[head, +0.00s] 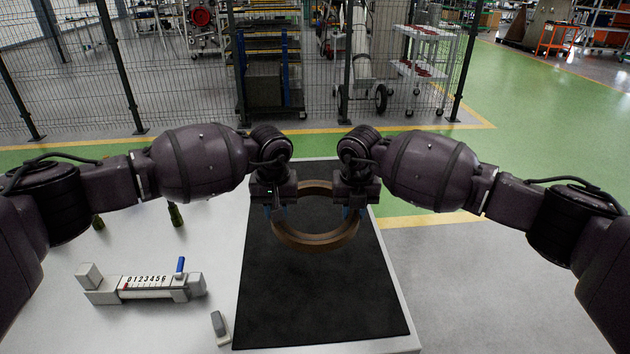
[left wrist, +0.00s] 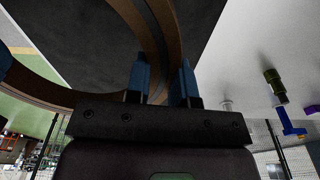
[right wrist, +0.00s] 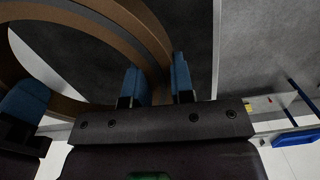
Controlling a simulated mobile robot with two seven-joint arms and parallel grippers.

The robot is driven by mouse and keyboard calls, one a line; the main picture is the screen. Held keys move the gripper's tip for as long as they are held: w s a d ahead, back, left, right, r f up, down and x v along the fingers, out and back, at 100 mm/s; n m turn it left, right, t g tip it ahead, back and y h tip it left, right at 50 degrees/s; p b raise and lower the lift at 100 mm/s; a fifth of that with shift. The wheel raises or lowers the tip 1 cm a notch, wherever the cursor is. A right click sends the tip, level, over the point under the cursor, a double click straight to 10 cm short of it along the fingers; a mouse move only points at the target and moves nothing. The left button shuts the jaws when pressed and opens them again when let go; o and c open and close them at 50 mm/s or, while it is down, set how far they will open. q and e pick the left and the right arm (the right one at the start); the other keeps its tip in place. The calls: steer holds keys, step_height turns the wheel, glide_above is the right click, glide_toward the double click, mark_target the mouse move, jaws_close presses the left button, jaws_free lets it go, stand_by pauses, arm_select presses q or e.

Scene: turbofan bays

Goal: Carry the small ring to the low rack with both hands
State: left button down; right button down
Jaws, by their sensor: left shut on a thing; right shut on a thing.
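The small ring (head: 315,243) is brown and lies roughly level over the black mat (head: 300,300) in the head view. I cannot tell whether it touches the mat. My left gripper (head: 275,212) is shut on the ring's left side; its blue fingers straddle the ring wall in the left wrist view (left wrist: 162,80). My right gripper (head: 353,213) is shut on the ring's right side; its blue fingers straddle the wall in the right wrist view (right wrist: 157,85). My wrists hide parts of the far rim. I cannot make out a low rack.
The mat lies on a pale table (head: 150,330). A numbered gauge block (head: 145,286) and a small grey piece (head: 220,326) are on the left. Dark green pegs (head: 175,214) stand behind. A mesh fence (head: 190,80) is beyond; green floor (head: 530,140) is free at right.

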arm_select(q)
steer(key=shift+s, duration=0.1)
arm_select(e)
steer(key=shift+s, duration=0.1)
